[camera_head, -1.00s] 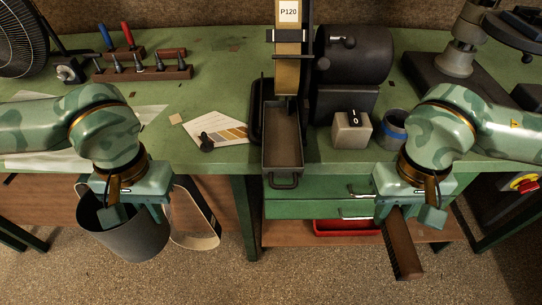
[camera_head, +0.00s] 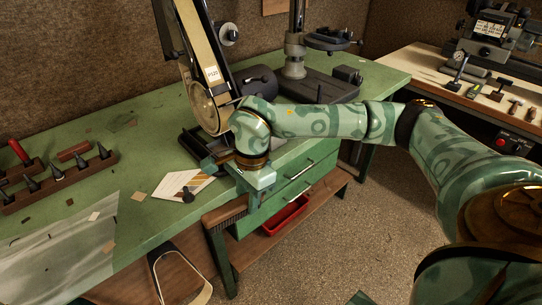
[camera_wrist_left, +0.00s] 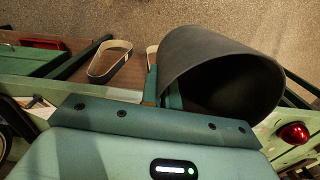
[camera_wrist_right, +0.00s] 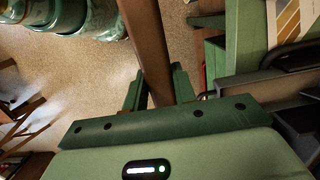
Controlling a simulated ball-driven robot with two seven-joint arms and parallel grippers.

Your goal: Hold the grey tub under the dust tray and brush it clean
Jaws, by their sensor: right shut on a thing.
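My right gripper (camera_head: 232,188) is shut on a brown wooden brush (camera_head: 225,214), held near the bench's front edge. In the right wrist view the brush (camera_wrist_right: 147,40) runs up from between the fingers (camera_wrist_right: 155,88). The dust tray below the belt grinder is mostly hidden behind my right gripper in the head view. A grey edge, seemingly the tray's, shows in the right wrist view (camera_wrist_right: 262,86). The grey tub (camera_wrist_left: 210,60) shows only in the left wrist view, its dark open mouth facing the camera. My left gripper (camera_wrist_left: 164,88) is shut on its rim.
The belt grinder (camera_head: 212,95) stands on the green bench (camera_head: 140,165). A sandpaper card (camera_head: 178,184) and a tool rack (camera_head: 65,180) lie to the left. A red bin (camera_head: 286,214) sits under the drawers.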

